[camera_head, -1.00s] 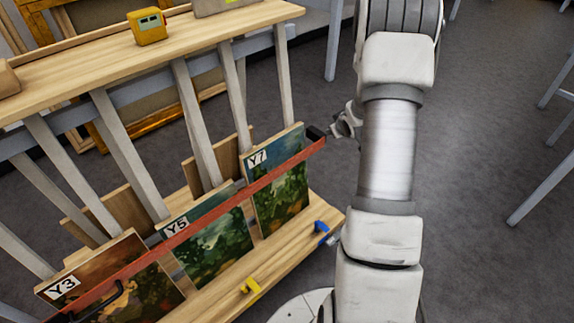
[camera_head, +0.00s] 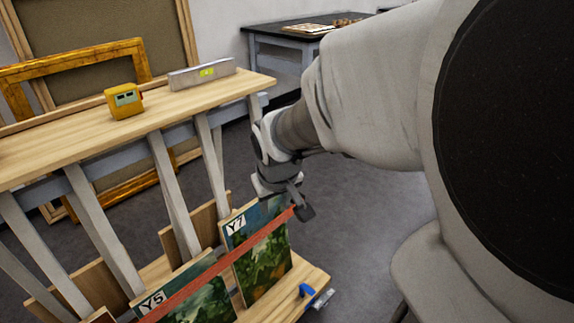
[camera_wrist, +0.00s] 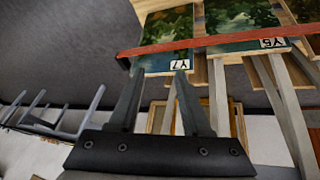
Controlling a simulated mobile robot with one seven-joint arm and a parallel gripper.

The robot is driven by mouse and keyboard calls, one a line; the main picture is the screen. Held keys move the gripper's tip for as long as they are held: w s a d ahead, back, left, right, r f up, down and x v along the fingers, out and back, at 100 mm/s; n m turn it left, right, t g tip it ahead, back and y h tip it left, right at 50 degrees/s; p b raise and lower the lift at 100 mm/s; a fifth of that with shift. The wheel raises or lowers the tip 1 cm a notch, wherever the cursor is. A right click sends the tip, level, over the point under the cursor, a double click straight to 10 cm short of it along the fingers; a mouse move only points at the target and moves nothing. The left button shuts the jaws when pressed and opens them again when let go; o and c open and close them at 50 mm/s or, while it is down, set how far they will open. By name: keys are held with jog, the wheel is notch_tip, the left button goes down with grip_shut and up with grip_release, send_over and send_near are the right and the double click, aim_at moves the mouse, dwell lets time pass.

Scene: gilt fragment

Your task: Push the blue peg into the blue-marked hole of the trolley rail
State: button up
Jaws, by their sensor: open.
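The blue peg (camera_head: 307,290) is at the right end of the trolley's lower wooden shelf in the head view, with a grey metal piece beside it. The red trolley rail (camera_head: 220,265) slants across the fronts of the paintings; in the wrist view it crosses the upper part (camera_wrist: 220,42). I cannot make out the blue-marked hole. My gripper (camera_head: 296,203) is at the rail's right end, above the blue peg and apart from it. In the wrist view my gripper (camera_wrist: 160,72) has its two fingers spread with nothing between them, just short of the rail. The peg is not identifiable there.
Paintings Y7 (camera_head: 258,262) and Y5 (camera_head: 195,300) stand behind the rail. Grey slanted posts carry the upper wooden shelf (camera_head: 60,140), which holds a yellow device (camera_head: 124,101) and a level (camera_head: 202,74). A dark-topped table (camera_head: 280,40) stands behind. Floor right of the trolley is clear.

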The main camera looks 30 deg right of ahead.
jog(key=s+a+r+y, duration=0.1)
jog(key=s+a+r, duration=0.2)
jog(key=s, duration=0.4)
jog(key=s+a+r, duration=0.4)
jog(key=s+a, duration=0.1)
jog(key=s, duration=0.1)
jog(key=shift+s+a+r+t+y, duration=0.2)
jog(key=shift+s+t+y, duration=0.2)
notch_tip(320, 180, up, 24)
jog(key=p, duration=2.4)
jog(key=shift+r, duration=0.25)
